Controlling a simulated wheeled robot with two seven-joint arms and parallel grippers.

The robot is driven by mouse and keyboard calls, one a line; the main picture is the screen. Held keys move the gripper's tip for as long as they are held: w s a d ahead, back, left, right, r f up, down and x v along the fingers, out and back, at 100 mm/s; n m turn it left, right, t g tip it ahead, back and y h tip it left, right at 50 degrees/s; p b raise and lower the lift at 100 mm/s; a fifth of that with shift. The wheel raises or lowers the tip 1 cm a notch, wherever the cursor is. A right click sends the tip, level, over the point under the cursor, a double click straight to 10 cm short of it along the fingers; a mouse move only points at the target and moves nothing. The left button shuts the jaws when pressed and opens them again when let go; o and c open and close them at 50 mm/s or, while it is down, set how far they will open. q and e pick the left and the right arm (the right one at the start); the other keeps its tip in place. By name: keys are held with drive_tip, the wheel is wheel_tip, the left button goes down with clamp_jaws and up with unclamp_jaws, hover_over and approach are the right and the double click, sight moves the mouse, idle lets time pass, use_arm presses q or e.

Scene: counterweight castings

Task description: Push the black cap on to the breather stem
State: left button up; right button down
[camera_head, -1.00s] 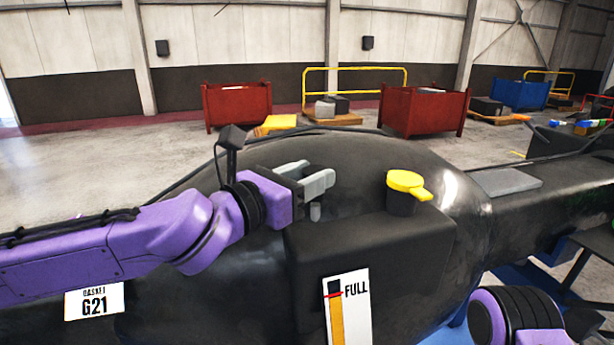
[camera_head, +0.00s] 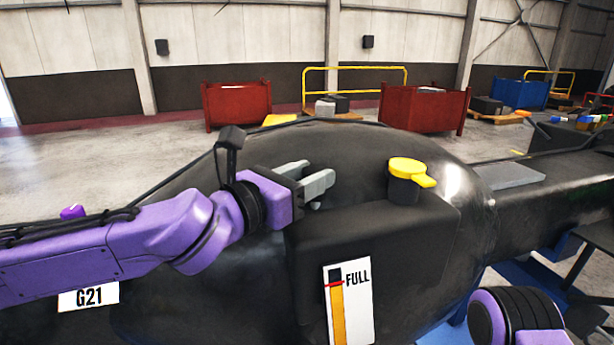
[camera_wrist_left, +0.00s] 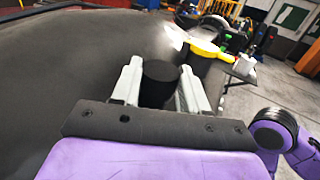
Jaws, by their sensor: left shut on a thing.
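My left gripper (camera_head: 318,184) is low over the dark housing, left of the yellow filler cap. In the left wrist view its two grey fingers (camera_wrist_left: 160,88) are shut on the round black cap (camera_wrist_left: 160,82), one finger on each side. In the head view the fingers mostly hide the cap. The breather stem cannot be made out; whether the cap touches it I cannot tell. My right gripper's fingers are not in view.
The yellow filler cap (camera_head: 407,168) stands on its black neck right of my left gripper. A FULL level gauge (camera_head: 348,305) is on the housing front. Red bins (camera_head: 424,109) and a yellow-railed pallet stand far behind on open floor.

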use_arm(q)
drive_tip(key=shift+f+b, duration=0.3)
drive_tip(key=shift+f, duration=0.1)
drive_tip(key=o, duration=1)
drive_tip(key=shift+c, duration=0.2)
drive_tip(key=b+v, duration=0.1)
drive_tip(key=v, duration=0.9)
drive_tip(key=shift+s+a, duration=0.15)
drive_tip(key=shift+s, duration=0.05)
drive_tip(key=shift+a, duration=0.1)
